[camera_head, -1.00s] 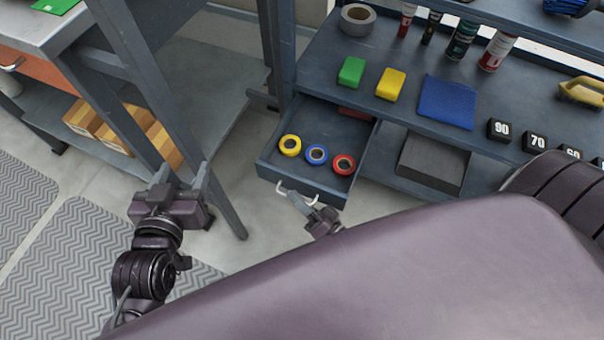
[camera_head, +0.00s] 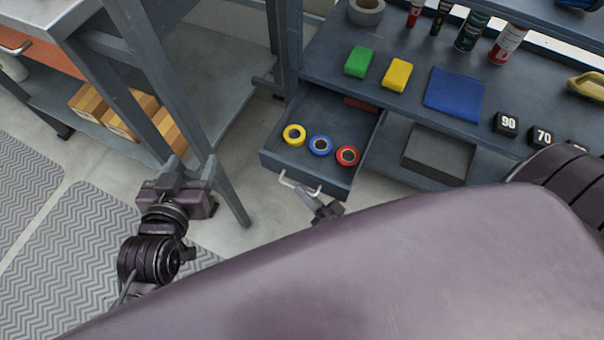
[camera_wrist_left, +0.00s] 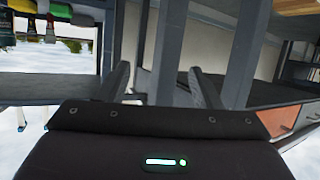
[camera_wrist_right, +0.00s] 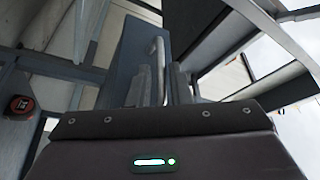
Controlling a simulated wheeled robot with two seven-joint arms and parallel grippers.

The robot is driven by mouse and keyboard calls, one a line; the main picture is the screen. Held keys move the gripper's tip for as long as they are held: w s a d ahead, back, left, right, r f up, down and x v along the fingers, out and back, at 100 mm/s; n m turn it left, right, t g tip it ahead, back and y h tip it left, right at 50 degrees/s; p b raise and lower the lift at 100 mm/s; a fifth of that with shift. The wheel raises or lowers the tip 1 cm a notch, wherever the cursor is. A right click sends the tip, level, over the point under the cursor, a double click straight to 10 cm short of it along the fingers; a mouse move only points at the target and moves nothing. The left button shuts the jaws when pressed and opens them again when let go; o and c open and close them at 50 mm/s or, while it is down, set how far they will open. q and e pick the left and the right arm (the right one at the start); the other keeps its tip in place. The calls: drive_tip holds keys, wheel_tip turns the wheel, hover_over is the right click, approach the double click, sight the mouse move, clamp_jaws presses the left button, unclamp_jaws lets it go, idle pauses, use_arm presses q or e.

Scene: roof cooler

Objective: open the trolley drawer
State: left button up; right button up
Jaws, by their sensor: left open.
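The trolley (camera_head: 330,50) is a blue-grey shelf unit. Its drawer (camera_head: 275,160) is pulled out, with a yellow, a blue and a red tape roll inside. The light handle (camera_head: 290,182) is on the drawer's front and also shows in the right wrist view (camera_wrist_right: 160,55). My right gripper (camera_head: 306,194) is at the handle, its fingers close together on either side of the bar, seemingly shut on it. In the right wrist view the fingers (camera_wrist_right: 163,75) flank the bar. My left gripper (camera_head: 190,165) is open and empty beside a bench leg, away from the drawer.
A workbench (camera_head: 225,110) with slanted legs stands left of the drawer, cardboard boxes (camera_head: 88,104) on its lower shelf. The trolley top holds a green block (camera_head: 358,61), yellow block (camera_head: 397,75), blue cloth (camera_head: 454,92) and several cans. Floor shows before the drawer.

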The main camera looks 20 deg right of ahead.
use_arm(q)
drive_tip(key=shift+g+y, duration=0.3)
drive_tip(key=shift+g, duration=0.6)
drive_tip(key=s+f, duration=0.1)
drive_tip(key=f, duration=0.1)
drive_tip(key=s+f, duration=0.1)
drive_tip(key=shift+a+f, duration=0.2)
drive_tip(key=shift+f, duration=0.15)
use_arm(e)
drive_tip(key=v, duration=0.6)
drive_tip(key=shift+s, duration=0.2)
use_arm(q)
drive_tip(key=shift+s, duration=0.15)
use_arm(e)
drive_tip(key=shift+s+d+f, duration=0.1)
